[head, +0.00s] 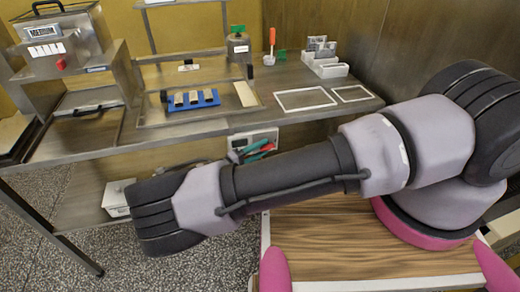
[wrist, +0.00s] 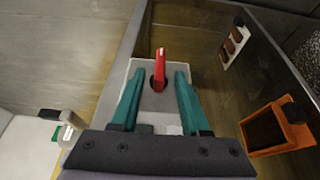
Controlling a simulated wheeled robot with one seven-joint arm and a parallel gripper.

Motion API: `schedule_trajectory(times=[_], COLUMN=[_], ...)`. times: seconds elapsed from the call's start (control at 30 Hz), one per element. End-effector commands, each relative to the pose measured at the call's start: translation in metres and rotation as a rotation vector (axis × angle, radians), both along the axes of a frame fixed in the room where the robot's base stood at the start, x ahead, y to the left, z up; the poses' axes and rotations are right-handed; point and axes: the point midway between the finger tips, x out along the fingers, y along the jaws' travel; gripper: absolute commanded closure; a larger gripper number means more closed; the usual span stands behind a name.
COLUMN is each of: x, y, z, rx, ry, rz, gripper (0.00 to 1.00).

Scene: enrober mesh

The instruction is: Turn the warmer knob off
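A red knob (wrist: 159,65) stands out from a pale panel (wrist: 148,107), with a dark ring at its base, in the wrist view. It points toward the top of that picture. My gripper (wrist: 157,75) is open, its two teal fingers on either side of the knob with a gap on each side. In the head view my gripper (head: 258,151) is at a small white box (head: 239,141) on the front of the steel table, and a bit of red shows by the fingers. Most of the box face is hidden there.
The steel table (head: 215,126) carries a blue tray (head: 193,104), a machine with another red knob (head: 60,64), white frames (head: 304,99) and a white holder (head: 325,68). A white box (head: 117,197) is below. An orange-framed item (wrist: 275,128) shows right of my gripper.

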Motion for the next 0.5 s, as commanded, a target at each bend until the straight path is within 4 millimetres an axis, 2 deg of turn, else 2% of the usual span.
schedule_trajectory(times=[0.27, 0.37, 0.5], x=[-0.001, -0.006, -0.022], y=[0.002, 0.010, 0.030], z=[0.000, 0.000, -0.001], rx=[0.000, 0.001, 0.004], ry=[0.000, 0.001, 0.000], rz=[0.002, 0.003, 0.004], gripper=[0.55, 0.55, 0.55])
